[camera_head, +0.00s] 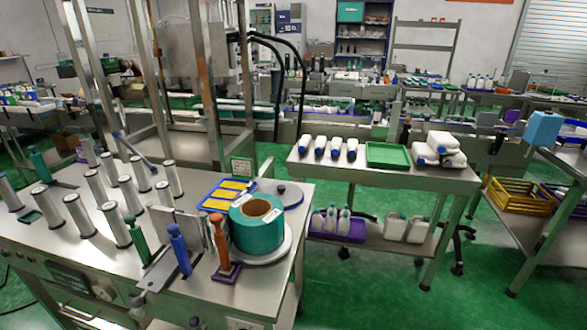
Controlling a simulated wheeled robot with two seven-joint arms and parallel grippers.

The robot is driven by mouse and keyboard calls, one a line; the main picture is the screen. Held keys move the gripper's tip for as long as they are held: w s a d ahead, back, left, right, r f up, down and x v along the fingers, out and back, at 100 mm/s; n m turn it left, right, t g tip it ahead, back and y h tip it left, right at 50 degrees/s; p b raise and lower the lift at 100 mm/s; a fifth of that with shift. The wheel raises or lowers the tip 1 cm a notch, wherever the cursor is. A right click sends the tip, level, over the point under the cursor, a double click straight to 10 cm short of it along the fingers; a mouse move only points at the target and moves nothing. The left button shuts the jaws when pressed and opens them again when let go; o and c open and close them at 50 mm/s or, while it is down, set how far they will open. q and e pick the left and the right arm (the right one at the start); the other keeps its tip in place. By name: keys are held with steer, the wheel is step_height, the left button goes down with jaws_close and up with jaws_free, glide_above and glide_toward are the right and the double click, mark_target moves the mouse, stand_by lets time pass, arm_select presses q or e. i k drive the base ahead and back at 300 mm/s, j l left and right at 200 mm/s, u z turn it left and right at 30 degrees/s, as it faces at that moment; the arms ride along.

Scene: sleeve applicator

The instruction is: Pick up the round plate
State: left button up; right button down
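A round grey plate (283,192) with a small dark knob in its middle lies flat on the steel machine table, near its back right corner. The roll in front of it hides part of its near edge. A teal roll (255,226) with a cardboard core stands in front of it, resting on another round pale disc (275,250). Neither of my grippers shows in the head view.
A blue tray with yellow pieces (228,193) lies left of the plate. Metal rollers (113,222) and upright handles, one blue (180,252) and one orange (222,245), crowd the table. A side table (385,178) holds white bottles and a green tray (388,155).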

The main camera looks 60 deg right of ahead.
mark_target(290, 194)
steer(key=z, duration=1.7)
